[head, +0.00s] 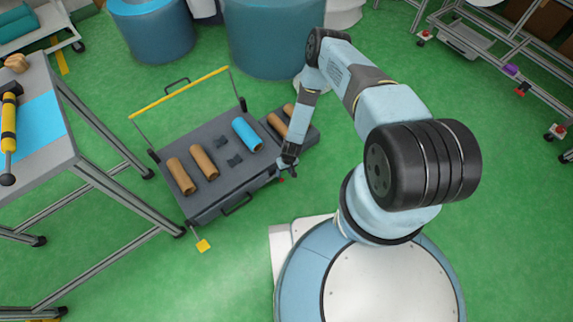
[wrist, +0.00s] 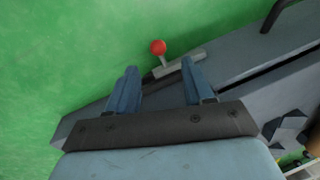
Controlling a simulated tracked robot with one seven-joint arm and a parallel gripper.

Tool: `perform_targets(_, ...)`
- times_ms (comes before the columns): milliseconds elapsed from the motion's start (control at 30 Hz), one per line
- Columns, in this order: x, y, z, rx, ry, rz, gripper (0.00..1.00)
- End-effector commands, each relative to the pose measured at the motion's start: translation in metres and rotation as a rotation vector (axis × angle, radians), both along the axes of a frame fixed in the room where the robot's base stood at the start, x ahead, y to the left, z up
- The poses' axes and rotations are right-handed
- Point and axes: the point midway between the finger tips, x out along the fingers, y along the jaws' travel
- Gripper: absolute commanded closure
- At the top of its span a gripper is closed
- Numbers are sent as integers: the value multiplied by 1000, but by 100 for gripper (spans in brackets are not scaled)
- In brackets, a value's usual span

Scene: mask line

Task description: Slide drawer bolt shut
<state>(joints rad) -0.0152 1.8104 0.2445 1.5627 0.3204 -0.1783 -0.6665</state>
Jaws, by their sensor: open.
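The bolt shows in the wrist view as a red ball knob (wrist: 158,47) on a short stem beside a light grey plate (wrist: 180,66) on the drawer unit's edge. In the head view only a speck of the red knob (head: 281,180) shows below my gripper (head: 287,166). In the wrist view my gripper (wrist: 160,68) is open, its two blue fingers apart. The knob lies just beyond the fingertips, in line with the gap, and does not appear gripped. The grey drawer unit (head: 215,207) has a dark handle (head: 236,205). How far the bolt is slid cannot be told.
Brown rolls (head: 181,177) and a blue roll (head: 246,134) lie on the unit's top. A yellow bar (head: 180,93) rises behind it. A workbench (head: 65,160) stands left. Green floor is clear in front.

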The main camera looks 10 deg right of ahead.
Motion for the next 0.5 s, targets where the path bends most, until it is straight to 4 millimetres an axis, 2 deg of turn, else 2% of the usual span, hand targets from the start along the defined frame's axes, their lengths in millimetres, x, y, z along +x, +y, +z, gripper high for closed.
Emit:
perform_targets(200, 4, -7, 36, -1, -1, 0, 48)
perform_targets(500, 5, -12, 61, 0, 0, -1, 48)
